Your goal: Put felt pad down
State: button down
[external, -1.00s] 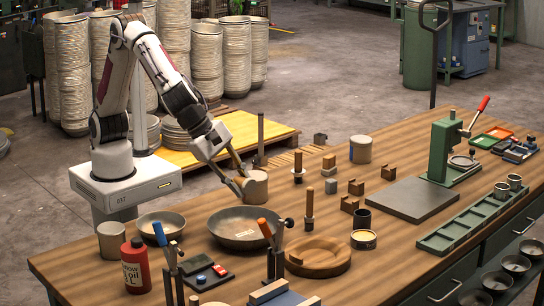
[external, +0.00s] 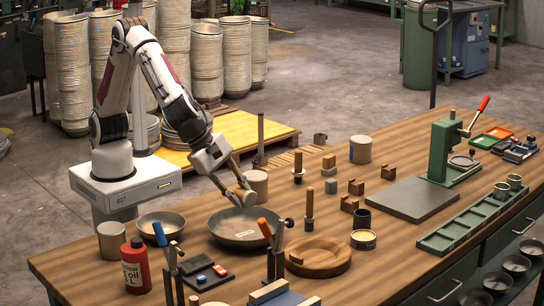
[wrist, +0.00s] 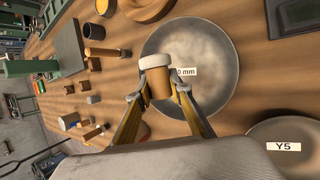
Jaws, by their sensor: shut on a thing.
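My gripper (external: 244,194) is shut on the felt pad (wrist: 160,83), a small tan block with a thick white felt end. In the wrist view the gripper (wrist: 160,92) pinches the block from both sides, with the white end pointing away from my wrist. The pad overlaps the near edge of a large shallow grey metal bowl (external: 240,238), also in the wrist view (wrist: 205,60). I cannot tell whether the pad touches the bowl. In the external view the pad is small and partly hidden by the fingers.
A tan cylinder (external: 257,184) stands close behind the gripper. A smaller bowl (external: 162,224) is left of the large one, and a round wooden ring (external: 318,257) is to its front right. Upright tools (external: 270,240) stand in front. Bare tabletop (external: 205,211) shows between the bowls.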

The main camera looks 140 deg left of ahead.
aim_at(254, 232)
jog(key=shift+f, duration=3.1)
jog(key=c, duration=1.7)
grip_release()
jog(key=shift+r, duration=3.45)
